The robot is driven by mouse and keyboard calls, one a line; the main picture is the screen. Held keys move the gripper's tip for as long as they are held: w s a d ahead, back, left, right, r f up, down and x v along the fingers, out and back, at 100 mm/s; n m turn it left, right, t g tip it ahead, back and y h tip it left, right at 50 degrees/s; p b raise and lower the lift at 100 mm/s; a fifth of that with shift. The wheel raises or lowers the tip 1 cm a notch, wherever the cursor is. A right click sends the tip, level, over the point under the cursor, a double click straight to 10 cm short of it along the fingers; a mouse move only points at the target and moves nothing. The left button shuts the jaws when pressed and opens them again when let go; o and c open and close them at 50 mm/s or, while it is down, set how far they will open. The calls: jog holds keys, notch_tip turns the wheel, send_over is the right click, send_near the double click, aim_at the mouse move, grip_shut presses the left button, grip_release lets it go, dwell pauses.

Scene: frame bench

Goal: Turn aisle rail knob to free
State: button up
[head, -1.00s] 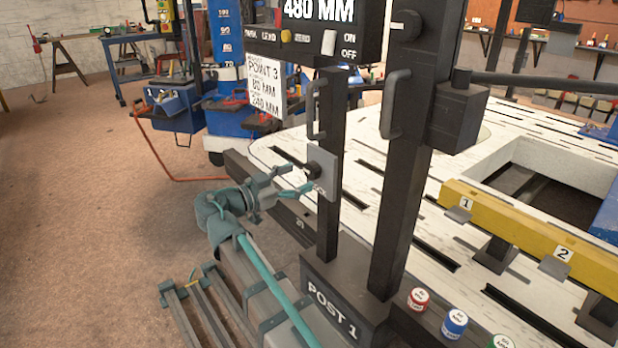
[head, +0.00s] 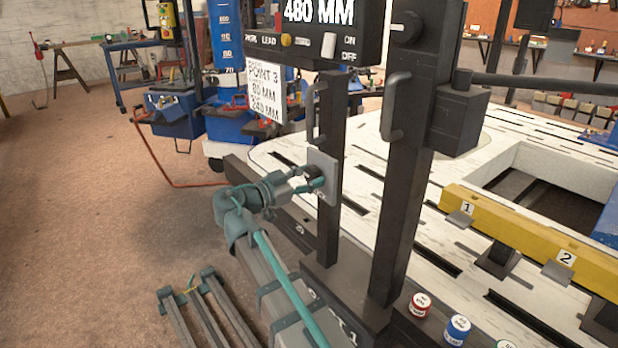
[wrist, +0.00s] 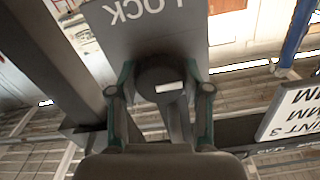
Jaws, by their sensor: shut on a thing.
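The aisle rail knob is a dark round knob (wrist: 150,78) with a white mark, on a grey plate (head: 327,188) fixed to a dark post. In the wrist view the plate (wrist: 140,30) carries the word LOCK, upside down. My gripper (head: 312,181) is at the plate from the left in the head view. In the wrist view my gripper (wrist: 161,92) has one teal-edged finger on each side of the knob, shut on it. In the head view my gripper mostly hides the knob.
A taller dark post (head: 405,190) with a handle stands just right of the knob's post. A display box (head: 315,30) and a white card (head: 270,92) are above. A yellow beam (head: 520,235) lies right. Open floor (head: 80,230) is at left.

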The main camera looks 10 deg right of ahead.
jog(key=shift+c, duration=0.7)
jog(key=shift+r+n+p, duration=0.1)
jog(key=shift+n+p, duration=0.2)
jog(key=shift+p, duration=0.15)
jog(key=shift+r+n+p, duration=0.1)
jog(key=shift+n+p, duration=0.8)
jog(key=shift+p, duration=0.1)
jog(key=n+p, duration=0.6)
jog(key=shift+s+r, duration=0.1)
jog(key=shift+s, duration=0.05)
jog(key=n+p, duration=0.5)
jog(key=p, duration=0.1)
jog(key=shift+n, duration=0.3)
jog(key=n+p, duration=0.3)
jog(key=p, duration=0.1)
jog(key=shift+s+d+n, duration=0.1)
jog(key=shift+n, duration=0.3)
